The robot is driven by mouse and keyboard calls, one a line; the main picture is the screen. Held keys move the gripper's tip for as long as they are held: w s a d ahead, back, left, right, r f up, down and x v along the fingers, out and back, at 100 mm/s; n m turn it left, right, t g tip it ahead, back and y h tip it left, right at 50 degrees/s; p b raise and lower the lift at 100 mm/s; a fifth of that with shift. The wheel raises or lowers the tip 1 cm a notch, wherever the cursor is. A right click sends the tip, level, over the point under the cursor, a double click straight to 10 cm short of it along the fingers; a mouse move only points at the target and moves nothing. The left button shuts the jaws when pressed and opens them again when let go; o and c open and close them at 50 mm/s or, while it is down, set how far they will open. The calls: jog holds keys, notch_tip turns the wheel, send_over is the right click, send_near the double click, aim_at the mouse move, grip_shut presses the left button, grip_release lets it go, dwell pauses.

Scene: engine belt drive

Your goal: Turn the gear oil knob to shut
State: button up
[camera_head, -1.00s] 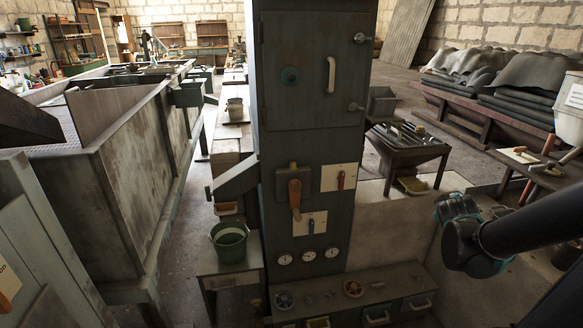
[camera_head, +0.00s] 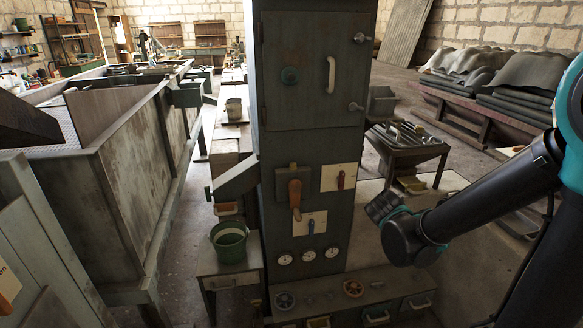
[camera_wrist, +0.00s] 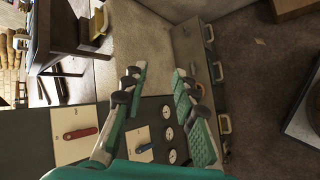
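A dark green-grey cabinet (camera_head: 268,215) carries the controls; no label can be read, so I cannot tell which is the gear oil knob. A red-handled knob (camera_head: 341,180) sits on a cream plate. A blue-grey-handled knob (camera_head: 311,226) sits on another cream plate lower left. Both also show in the wrist view, the red knob (camera_wrist: 81,133) and the blue knob (camera_wrist: 144,148). Two round handwheels, the left one (camera_head: 285,300) and the right one (camera_head: 353,288), are on the low ledge. My gripper (camera_wrist: 160,88) is open and empty, right of the cabinet and apart from the knobs.
A large orange-brown lever (camera_head: 295,192) sticks out left of the red knob. Three gauges (camera_head: 309,255) sit below the blue knob. A green bucket (camera_head: 229,243) stands on a small table to the left. A dark table with metal parts (camera_head: 408,145) stands behind right.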

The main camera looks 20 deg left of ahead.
jog(key=w+a+r+n+t, duration=0.25)
jog(key=a+n, duration=0.25)
jog(key=a, duration=0.4)
jog(key=n+t+y, duration=0.6)
jog(key=n, duration=1)
send_near(292, 164)
jog(key=shift+y, duration=0.4)
jog(key=w, duration=0.5)
jog(key=w+a, duration=0.1)
jog(key=w, duration=0.2)
jog(key=shift+w+f, duration=0.2)
jog(key=shift+w, duration=0.15)
jog(key=shift+c, duration=0.4)
grip_shut()
